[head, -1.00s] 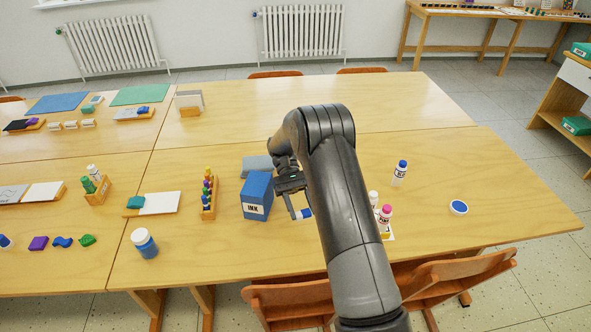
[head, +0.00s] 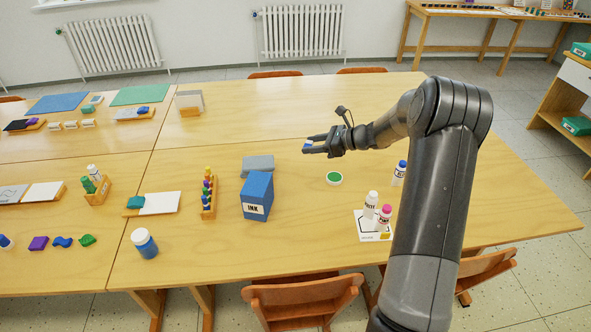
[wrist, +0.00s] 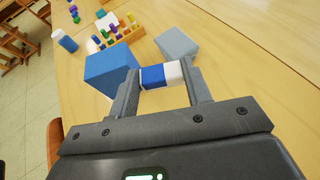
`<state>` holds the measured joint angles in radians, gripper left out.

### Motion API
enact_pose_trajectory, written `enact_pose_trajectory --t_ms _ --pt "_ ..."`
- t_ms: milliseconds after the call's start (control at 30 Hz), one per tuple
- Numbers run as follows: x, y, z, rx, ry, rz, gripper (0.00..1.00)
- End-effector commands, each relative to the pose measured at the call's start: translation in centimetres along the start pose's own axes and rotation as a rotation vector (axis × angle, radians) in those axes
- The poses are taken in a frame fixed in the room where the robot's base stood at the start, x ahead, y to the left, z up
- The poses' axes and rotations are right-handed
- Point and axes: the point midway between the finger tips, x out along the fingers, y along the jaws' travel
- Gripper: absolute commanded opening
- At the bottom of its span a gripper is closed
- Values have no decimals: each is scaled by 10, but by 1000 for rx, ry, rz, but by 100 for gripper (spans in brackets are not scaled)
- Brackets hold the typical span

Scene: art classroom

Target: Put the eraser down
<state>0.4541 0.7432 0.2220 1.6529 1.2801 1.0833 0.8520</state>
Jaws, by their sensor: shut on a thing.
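The eraser (wrist: 161,76), white with a blue sleeve, is held between the two fingers of my gripper (wrist: 160,80) in the wrist view. In the head view my gripper (head: 314,146) is above the table (head: 300,230), with a bit of the blue and white eraser (head: 308,147) showing at its fingertips. The eraser is apart from the tabletop. The gripper is to the right of and beyond the blue INK box (head: 257,195). A flat grey block (head: 257,165) lies behind that box.
A green-topped round tin (head: 334,178) and a blue-capped bottle (head: 399,173) are nearby. A rack of colored pieces (head: 209,194) stands left of the box. The far middle of the table is clear.

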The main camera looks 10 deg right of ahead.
Motion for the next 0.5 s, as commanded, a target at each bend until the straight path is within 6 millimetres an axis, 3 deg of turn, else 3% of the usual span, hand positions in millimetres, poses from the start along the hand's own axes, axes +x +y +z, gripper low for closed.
enact_pose_trajectory --t_ms 133,400,500 --pt "-26 -36 13 65 -1 -164 23" --pt "-60 -74 24 134 -1 -331 23" --pt "-50 -73 5 137 0 -322 23"
